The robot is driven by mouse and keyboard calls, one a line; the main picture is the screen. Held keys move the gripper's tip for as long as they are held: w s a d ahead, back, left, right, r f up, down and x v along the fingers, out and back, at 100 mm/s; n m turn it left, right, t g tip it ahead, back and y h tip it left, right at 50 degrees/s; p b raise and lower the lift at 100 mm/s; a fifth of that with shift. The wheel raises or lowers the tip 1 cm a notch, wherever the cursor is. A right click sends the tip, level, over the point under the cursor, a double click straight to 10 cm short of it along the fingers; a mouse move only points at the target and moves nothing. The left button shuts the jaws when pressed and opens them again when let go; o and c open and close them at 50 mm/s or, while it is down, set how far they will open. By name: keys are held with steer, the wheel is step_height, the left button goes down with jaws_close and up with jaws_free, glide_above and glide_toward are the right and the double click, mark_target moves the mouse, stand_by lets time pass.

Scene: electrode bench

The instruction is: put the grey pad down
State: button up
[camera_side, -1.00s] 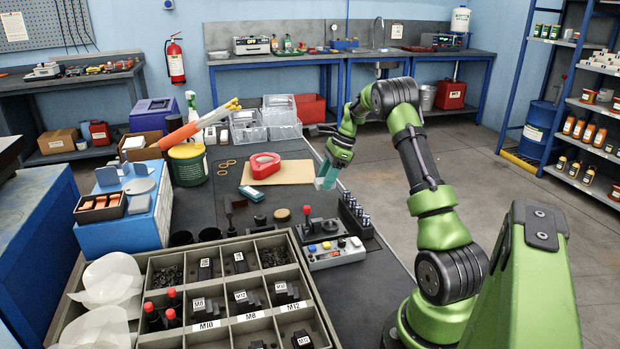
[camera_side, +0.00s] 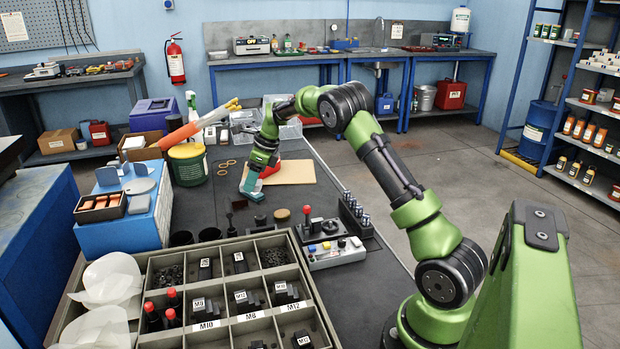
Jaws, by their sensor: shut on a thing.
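My gripper (camera_side: 252,184) is over the bench, just in front of a tan board, with its fingers pointing down. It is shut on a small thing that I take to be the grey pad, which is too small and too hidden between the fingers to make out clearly. The fingertips are low, close to the dark bench top (camera_side: 300,205). I cannot tell whether the pad touches it. A teal block lay at this spot earlier and now blends with the fingertips.
A red tape dispenser (camera_side: 270,170) on the tan board (camera_side: 291,173) is mostly hidden behind my gripper. A joystick box (camera_side: 322,229) and a rack of dark vials (camera_side: 354,214) stand to the right. A blue box (camera_side: 120,232) bears grey pieces at left.

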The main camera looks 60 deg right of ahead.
mark_target(252, 218)
step_height(252, 218, down, 10)
stand_by(0.6)
steer(key=shift+f, duration=0.1)
steer(key=o, duration=0.7)
steer(key=shift+f, duration=0.1)
steer(key=shift+c, duration=0.2)
